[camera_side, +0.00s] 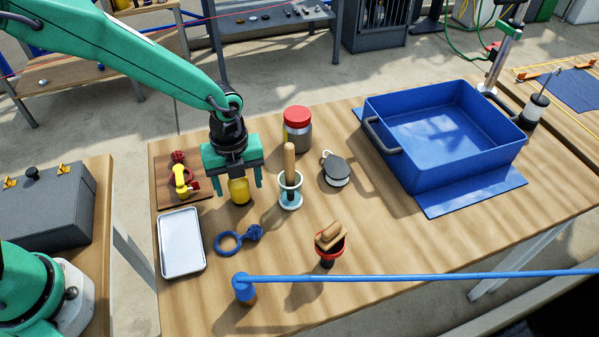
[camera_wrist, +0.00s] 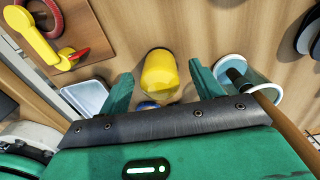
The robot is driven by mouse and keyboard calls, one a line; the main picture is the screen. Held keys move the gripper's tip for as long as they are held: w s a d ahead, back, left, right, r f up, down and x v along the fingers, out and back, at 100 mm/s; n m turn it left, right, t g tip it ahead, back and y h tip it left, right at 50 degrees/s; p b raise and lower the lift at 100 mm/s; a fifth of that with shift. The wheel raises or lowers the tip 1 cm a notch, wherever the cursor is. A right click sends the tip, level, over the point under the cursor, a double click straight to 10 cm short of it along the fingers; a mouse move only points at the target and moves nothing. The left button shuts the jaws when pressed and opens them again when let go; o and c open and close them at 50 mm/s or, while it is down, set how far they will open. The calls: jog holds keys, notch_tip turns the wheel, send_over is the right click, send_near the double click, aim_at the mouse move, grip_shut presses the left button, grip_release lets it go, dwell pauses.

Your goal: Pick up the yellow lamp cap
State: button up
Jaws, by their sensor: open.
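The yellow lamp cap (camera_side: 239,190) stands on the wooden table, directly below my gripper in the side view. It is a short rounded yellow cylinder and also shows in the wrist view (camera_wrist: 160,76), between the fingers. My gripper (camera_side: 232,183) has green fingers and is open, with one finger on each side of the cap. In the wrist view my gripper (camera_wrist: 159,78) shows a gap on both sides of the cap. The fingers do not appear to touch it.
A light-blue cup with a wooden-handled tool (camera_side: 290,183) stands close right of my gripper. A board with a yellow-and-red fitting (camera_side: 181,178) lies close left. A white tray (camera_side: 181,243), blue ring tool (camera_side: 229,242) and red-lidded jar (camera_side: 297,125) are near. A blue bin (camera_side: 445,135) stands right.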

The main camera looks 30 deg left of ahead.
jog(key=shift+f, duration=1.2)
jog(key=c, duration=1.1)
jog(key=shift+r, duration=0.15)
jog(key=shift+r, duration=0.9)
notch_tip(320, 180, up, 2)
jog(key=shift+r, duration=0.25)
jog(key=s+d+r, duration=0.2)
jog(key=s, duration=0.1)
jog(key=s+d+r, duration=0.2)
jog(key=s, duration=0.1)
jog(key=s+d+r, duration=0.2)
jog(key=s, duration=0.1)
jog(key=shift+s+d+r, duration=0.2)
jog(key=shift+s+r, duration=0.05)
jog(key=shift+s, duration=0.15)
